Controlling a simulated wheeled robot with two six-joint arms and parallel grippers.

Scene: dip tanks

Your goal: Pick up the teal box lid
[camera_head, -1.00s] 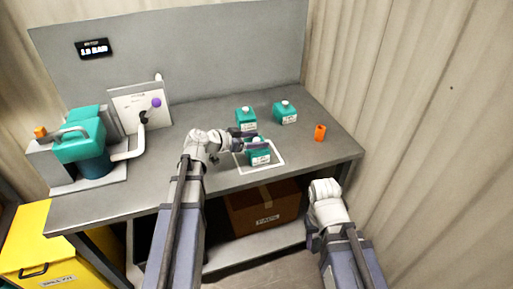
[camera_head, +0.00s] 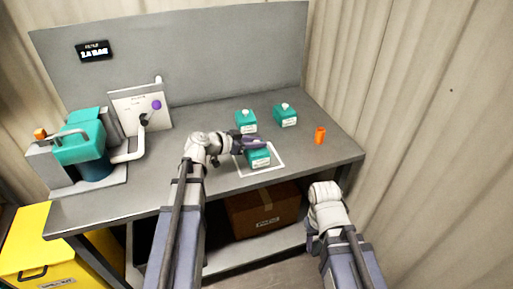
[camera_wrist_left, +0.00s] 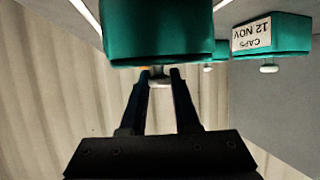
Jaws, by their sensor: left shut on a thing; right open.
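A teal box (camera_head: 258,159) with a pale label stands in the white-outlined square on the grey bench in the head view. My left gripper (camera_head: 257,143) is over its top, seen from the side. In the left wrist view the fingers (camera_wrist_left: 160,77) are closed around the pale knob (camera_wrist_left: 160,82) on the teal lid (camera_wrist_left: 160,50). Whether the lid is apart from the box is hard to tell. My right gripper (camera_head: 313,242) is empty in front of the bench, low at the right; its fingers are small and mostly hidden.
Two more teal boxes with pale knobs (camera_head: 246,121) (camera_head: 285,115) stand behind. An orange piece (camera_head: 320,135) is at the bench's right. The bench middle-left is clear.

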